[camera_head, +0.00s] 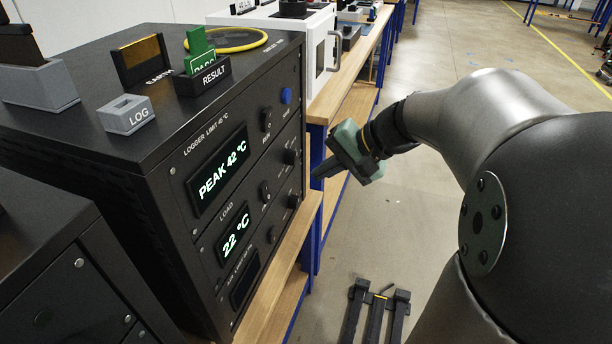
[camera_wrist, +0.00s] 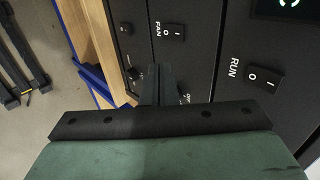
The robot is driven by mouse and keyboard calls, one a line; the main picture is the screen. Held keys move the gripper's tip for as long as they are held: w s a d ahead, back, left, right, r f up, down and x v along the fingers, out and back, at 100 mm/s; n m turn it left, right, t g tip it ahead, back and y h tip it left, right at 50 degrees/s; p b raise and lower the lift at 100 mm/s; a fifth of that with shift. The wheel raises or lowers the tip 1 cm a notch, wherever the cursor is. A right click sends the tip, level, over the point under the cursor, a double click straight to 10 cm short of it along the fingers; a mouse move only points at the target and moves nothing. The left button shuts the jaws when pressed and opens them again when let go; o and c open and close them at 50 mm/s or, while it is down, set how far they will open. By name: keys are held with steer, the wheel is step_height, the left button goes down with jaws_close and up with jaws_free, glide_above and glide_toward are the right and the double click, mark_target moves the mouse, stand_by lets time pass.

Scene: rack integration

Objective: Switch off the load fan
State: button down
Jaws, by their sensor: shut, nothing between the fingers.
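The black unit (camera_head: 180,150) has a front panel with a PEAK 42 °C display (camera_head: 217,172) and a LOAD display reading 22 °C (camera_head: 235,231). In the wrist view the FAN rocker switch (camera_wrist: 168,31), marked I and O, sits on the panel; I cannot tell which side is pressed. In the head view a small dark switch (camera_head: 265,191) sits right of the LOAD display. My gripper (camera_head: 317,173) is shut and empty, in front of the panel's right edge. Its fingertips (camera_wrist: 158,70) sit just below the FAN switch in the wrist view; contact is not clear.
The RUN switch (camera_wrist: 265,78) is close by on the neighbouring row. A dark knob (camera_wrist: 134,73) lies beside the fingers, and an OFF label is partly hidden. A blue button (camera_head: 286,95) is higher on the panel. Floor to the right is mostly open.

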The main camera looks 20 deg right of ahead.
mark_target(269, 196)
steer(key=shift+s+d+r, duration=0.25)
steer(key=shift+d+r, duration=0.05)
steer(key=shift+r, duration=0.1)
step_height(269, 196, down, 9)
steer(key=s+d+t+y+b, duration=0.2)
steer(key=t+y+b, duration=0.2)
steer(key=y+b, duration=0.2)
steer(key=shift+s+d, duration=0.2)
steer(key=shift+d, duration=0.2)
steer(key=x, duration=1.4)
steer(key=shift+w+d+r, duration=0.1)
steer(key=shift+w, duration=0.1)
steer(key=shift+b, duration=0.35)
